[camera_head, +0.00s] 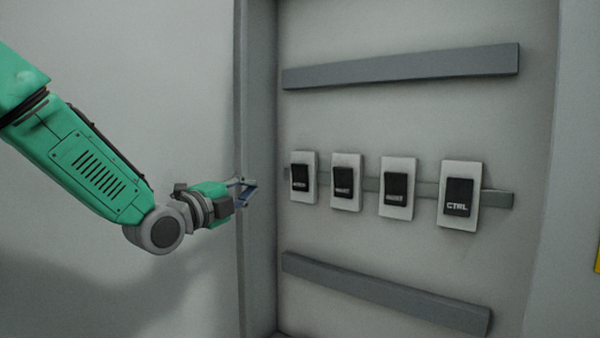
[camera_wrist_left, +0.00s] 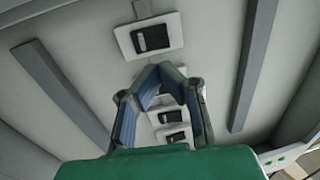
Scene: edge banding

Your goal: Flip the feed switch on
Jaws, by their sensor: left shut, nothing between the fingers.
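Several white switch plates with black rockers sit in a row on the panel in the head view. The rightmost switch (camera_head: 458,196) reads CTRL. The labels on the leftmost switch (camera_head: 301,178), the second switch (camera_head: 343,182) and the third switch (camera_head: 396,188) are too small to read surely, so I cannot tell which is feed. My left gripper (camera_head: 250,190) is shut and empty, left of the row and apart from it. In the left wrist view its fingers (camera_wrist_left: 160,75) point toward a switch (camera_wrist_left: 150,37), with others partly hidden behind them. My right gripper is not in view.
A grey upper rail (camera_head: 400,66) and a grey lower rail (camera_head: 385,294) cross the panel above and below the switches. A vertical edge (camera_head: 256,120) of the recess stands close to my left gripper. The space before the switches is clear.

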